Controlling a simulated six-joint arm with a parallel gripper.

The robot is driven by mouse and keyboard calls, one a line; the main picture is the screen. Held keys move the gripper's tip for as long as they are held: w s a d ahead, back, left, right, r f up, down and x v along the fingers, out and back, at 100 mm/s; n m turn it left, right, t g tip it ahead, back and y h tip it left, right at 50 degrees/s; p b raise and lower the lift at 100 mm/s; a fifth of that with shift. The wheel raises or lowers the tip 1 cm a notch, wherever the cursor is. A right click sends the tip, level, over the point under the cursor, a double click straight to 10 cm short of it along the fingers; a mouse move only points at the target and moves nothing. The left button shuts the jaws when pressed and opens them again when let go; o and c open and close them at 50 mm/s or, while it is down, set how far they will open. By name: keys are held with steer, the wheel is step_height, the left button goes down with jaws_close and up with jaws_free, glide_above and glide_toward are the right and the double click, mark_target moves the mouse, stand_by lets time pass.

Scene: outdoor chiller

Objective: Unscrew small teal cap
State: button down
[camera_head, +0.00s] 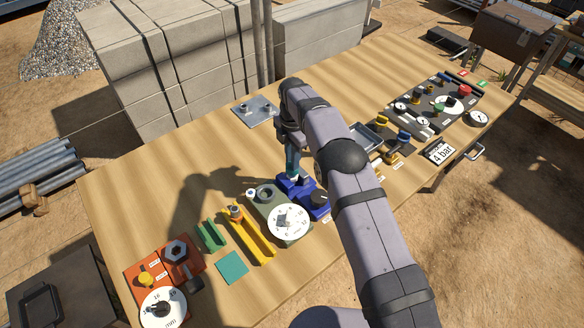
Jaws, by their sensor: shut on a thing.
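My gripper (292,172) points down over the left part of a blue block (317,203) near the middle of the table. It is shut on a small piece at the block's top, which I take to be the small teal cap. A teal tint shows at the jaws, but the cap is too small and covered to make out its outline. I cannot tell whether it is still seated on the block. My forearm hides the area right of the block.
A green-grey block with a white dial (288,223) stands just left of the blue block. Further left are a yellow channel (256,240), a teal square plate (232,267) and an orange board (196,262). A grey plate (262,113) lies behind. Dark panels (437,105) fill the right.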

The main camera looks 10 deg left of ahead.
steer(key=shift+r, duration=0.2)
steer(key=shift+s+r+p, duration=0.1)
steer(key=shift+r+p, duration=0.2)
steer(key=shift+r, duration=0.05)
steer(key=shift+r, duration=0.25)
steer(key=shift+r+p, duration=1.45)
steer(key=shift+r, duration=0.45)
